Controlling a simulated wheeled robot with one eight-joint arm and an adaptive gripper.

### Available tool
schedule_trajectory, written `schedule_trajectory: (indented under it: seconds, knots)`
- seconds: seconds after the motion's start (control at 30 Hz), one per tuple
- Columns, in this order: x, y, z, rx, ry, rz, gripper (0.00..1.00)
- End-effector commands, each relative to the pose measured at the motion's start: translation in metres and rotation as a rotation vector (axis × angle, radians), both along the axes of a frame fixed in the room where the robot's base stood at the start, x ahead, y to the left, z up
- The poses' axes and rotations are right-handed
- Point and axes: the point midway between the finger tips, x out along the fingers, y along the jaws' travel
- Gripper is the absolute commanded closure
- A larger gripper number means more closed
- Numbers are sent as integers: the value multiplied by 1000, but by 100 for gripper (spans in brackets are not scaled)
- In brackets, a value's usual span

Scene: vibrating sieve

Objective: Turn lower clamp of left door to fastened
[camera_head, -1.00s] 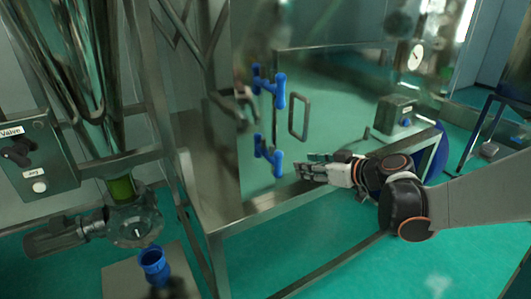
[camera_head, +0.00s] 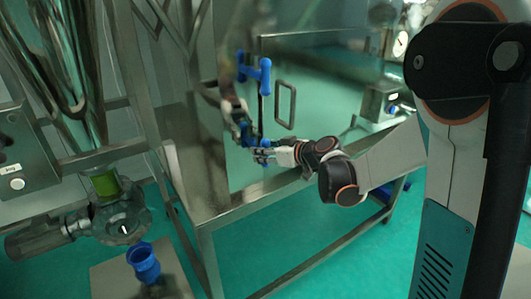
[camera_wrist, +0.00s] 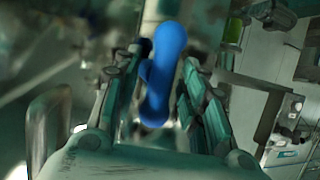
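The lower clamp (camera_head: 246,133) of the left door is blue and sits low on the door's edge. Its lower part is partly hidden by my gripper (camera_head: 264,155) in the head view. In the wrist view the blue clamp handle (camera_wrist: 163,75) stands between the two fingers of my gripper (camera_wrist: 165,58). The fingers are apart, one on each side of the handle, with a gap visible on the right. I cannot tell whether the left finger touches it. The upper clamp (camera_head: 262,74), also blue, is above.
A grey door handle (camera_head: 286,105) is just right of the clamps. The metal frame's edge (camera_head: 235,200) runs below my gripper. A control box (camera_head: 380,102) stands to the right.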

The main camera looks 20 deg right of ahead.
Motion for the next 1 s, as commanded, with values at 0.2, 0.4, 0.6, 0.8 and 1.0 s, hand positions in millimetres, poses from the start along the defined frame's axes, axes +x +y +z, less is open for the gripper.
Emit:
schedule_trajectory:
  seconds: [0.2,0.4,0.6,0.8,1.0]
  knots:
    - [0,0,0,0,0,0,61]
    - [0,0,0,0,0,1,100]
    - [0,1,0,2,1,2,100]
    - [0,1,-1,33,13,4,100]
    - [0,0,-2,126,42,4,100]
